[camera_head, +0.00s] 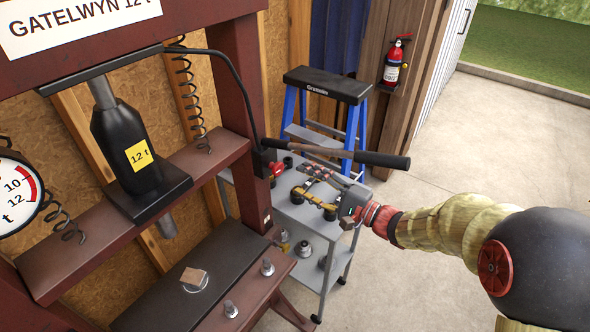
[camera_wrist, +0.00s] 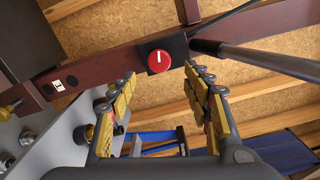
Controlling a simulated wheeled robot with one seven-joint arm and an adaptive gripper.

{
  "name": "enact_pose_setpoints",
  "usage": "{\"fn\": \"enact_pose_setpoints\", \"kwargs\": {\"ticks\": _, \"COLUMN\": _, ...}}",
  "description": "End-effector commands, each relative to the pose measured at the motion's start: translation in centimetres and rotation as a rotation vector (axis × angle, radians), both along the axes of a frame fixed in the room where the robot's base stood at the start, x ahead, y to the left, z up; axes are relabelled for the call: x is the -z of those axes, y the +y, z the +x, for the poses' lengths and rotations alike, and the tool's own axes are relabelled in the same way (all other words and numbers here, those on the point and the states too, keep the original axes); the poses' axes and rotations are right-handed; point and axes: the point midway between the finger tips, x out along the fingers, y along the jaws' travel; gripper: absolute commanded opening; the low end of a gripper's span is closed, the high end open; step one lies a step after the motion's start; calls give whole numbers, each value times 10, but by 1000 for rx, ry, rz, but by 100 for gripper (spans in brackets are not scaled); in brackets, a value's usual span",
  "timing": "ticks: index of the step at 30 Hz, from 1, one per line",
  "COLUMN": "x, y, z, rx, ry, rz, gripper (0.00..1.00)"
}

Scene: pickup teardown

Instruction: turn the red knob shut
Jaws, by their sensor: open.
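The red knob (camera_wrist: 158,61) is round, with a short white line on its face that points roughly up in the wrist view. It sits on a black block on the dark red press frame. In the head view the knob (camera_head: 277,169) is seen from the side on the post. My gripper (camera_head: 307,178) is open and empty, to the right of the knob and apart from it. In the wrist view the knob shows beyond and between the two yellow-padded fingers of my gripper (camera_wrist: 160,74).
A black-gripped pump handle (camera_head: 381,159) sticks out to the right, just above my gripper. A grey cart (camera_head: 335,227) with parts stands below, and a blue stepladder (camera_head: 327,88) stands behind. Concrete floor (camera_head: 430,290) is open at right.

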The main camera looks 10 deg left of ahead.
Motion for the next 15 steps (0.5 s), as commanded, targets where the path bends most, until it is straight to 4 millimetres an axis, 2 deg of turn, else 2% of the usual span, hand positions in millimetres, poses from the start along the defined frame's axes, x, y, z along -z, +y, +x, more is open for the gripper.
{"fn": "enact_pose_setpoints", "kwargs": {"ticks": 5, "x": 1, "y": 14, "z": 4, "rx": -5, "ry": -16, "rz": -10, "gripper": 49}}
{"fn": "enact_pose_setpoints", "kwargs": {"ticks": 15, "x": 1, "y": 60, "z": 23, "rx": -5, "ry": -14, "rz": -9, "gripper": 49}}
